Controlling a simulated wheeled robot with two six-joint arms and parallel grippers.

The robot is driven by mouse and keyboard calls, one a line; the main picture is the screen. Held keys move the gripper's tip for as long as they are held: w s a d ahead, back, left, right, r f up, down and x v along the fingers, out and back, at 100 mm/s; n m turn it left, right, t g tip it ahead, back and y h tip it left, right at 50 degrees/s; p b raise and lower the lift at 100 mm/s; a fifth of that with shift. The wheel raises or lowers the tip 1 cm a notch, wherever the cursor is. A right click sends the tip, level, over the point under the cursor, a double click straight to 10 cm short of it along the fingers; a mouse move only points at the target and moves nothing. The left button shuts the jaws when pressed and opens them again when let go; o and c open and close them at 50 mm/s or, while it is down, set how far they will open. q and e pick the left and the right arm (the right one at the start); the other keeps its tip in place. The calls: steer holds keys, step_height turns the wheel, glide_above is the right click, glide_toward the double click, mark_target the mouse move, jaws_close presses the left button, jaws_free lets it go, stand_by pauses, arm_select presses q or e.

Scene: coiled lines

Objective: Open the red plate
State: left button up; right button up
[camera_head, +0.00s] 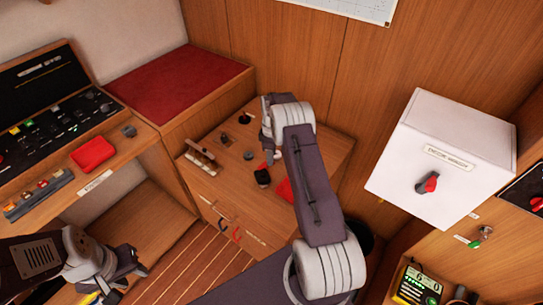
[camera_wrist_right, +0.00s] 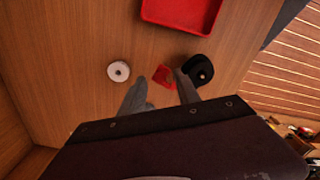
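A small red plate (camera_wrist_right: 164,76) lies on the wooden cabinet top (camera_wrist_right: 75,45). In the right wrist view it shows between the fingertips of my right gripper (camera_wrist_right: 160,91), which is open and empty. Whether the fingers touch the plate I cannot tell. In the head view my right gripper (camera_head: 270,154) points down over the cabinet top, and a bit of red (camera_head: 263,166) shows by its fingertips. My left gripper (camera_head: 118,280) is at the lower left, away from the cabinet; its finger opening is unclear.
A black round knob (camera_wrist_right: 200,72) stands close right of the red plate, and a pale disc (camera_wrist_right: 119,71) sits to its left. A red tray (camera_wrist_right: 180,14) lies beyond. A white box (camera_head: 443,150) is at the right, a switch panel (camera_head: 50,110) at the left.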

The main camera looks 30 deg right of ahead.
step_height(320, 180, up, 8)
steer(key=shift+r, duration=0.25)
